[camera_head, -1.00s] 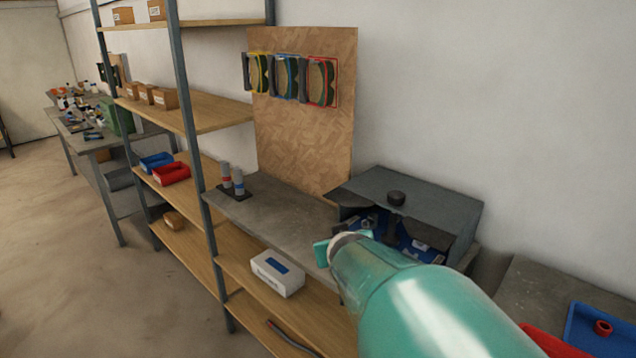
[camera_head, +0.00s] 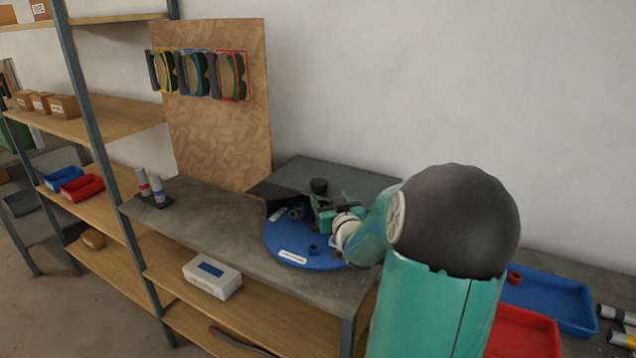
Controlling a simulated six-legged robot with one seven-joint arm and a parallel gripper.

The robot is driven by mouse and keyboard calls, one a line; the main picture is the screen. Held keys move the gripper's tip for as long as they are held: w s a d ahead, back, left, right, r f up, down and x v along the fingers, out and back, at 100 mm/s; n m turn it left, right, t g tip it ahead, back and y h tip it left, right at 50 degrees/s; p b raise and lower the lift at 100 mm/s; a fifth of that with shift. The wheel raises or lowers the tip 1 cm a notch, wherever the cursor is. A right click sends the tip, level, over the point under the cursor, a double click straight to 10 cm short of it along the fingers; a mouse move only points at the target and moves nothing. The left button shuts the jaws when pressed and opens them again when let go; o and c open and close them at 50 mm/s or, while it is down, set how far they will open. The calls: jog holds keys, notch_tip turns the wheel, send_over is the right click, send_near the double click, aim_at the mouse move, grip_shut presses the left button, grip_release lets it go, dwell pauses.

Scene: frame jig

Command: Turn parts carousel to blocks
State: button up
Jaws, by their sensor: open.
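The parts carousel is a round blue disc (camera_head: 280,246) on the grey bench, with a white label (camera_head: 293,257) at its front edge. A dark grey cover (camera_head: 345,177) hides its back part. A black knob (camera_head: 319,186) stands up near its middle. A few small dark blue and grey parts sit on the disc, too small to name surely. My gripper (camera_head: 333,213), teal and dark, is open at the right of the disc, beside the knob. I cannot tell if it touches anything. My arm covers the disc's right edge.
A board (camera_head: 215,130) with yellow, blue and red framed items stands behind the bench. Two grey cylinders (camera_head: 150,188) stand at the bench's left end. The bench top (camera_head: 205,220) between is clear. A blue tray (camera_head: 560,300) and a red tray (camera_head: 520,335) lie at right.

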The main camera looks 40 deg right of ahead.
aim_at(321, 186)
jog(key=x, duration=1)
jog(key=shift+w, duration=0.2)
jog(key=c, duration=1.4)
